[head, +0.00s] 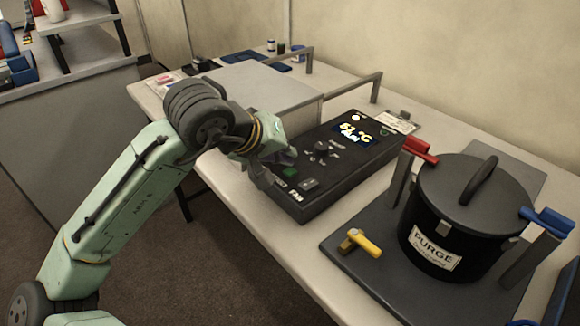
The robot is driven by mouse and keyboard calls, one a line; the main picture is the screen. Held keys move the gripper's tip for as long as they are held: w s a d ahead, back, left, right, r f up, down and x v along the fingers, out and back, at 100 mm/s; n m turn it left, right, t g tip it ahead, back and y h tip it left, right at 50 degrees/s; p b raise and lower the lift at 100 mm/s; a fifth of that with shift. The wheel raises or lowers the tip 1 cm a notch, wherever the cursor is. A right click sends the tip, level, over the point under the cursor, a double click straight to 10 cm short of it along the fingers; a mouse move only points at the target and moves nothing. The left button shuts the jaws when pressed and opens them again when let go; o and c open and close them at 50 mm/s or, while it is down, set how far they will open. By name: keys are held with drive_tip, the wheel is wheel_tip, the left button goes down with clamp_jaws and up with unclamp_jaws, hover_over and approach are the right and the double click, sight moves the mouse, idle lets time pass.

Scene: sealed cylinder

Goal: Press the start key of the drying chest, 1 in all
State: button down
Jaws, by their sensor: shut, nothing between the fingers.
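The drying chest has a pale grey body (262,88) and a dark control panel (345,165) facing up. On the panel is a lit display (352,134) with a °C reading, a round knob (321,147), a green key (290,172) and a grey key (308,184) beside it. The key labels are too small to read, so I cannot tell for sure which is the start key. My gripper (272,170) is shut and empty at the panel's left edge, close to the green key. I cannot tell whether it touches the panel.
A clipboard (399,122) lies behind the panel. Grey handles (352,84) rise beside the chest.

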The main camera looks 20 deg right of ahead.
sight(286, 170)
wheel_tip(286, 170, up, 5)
drive_tip(key=p, duration=0.4)
drive_tip(key=shift+r+p, duration=0.1)
drive_tip(key=shift+p, duration=0.25)
idle(0.6)
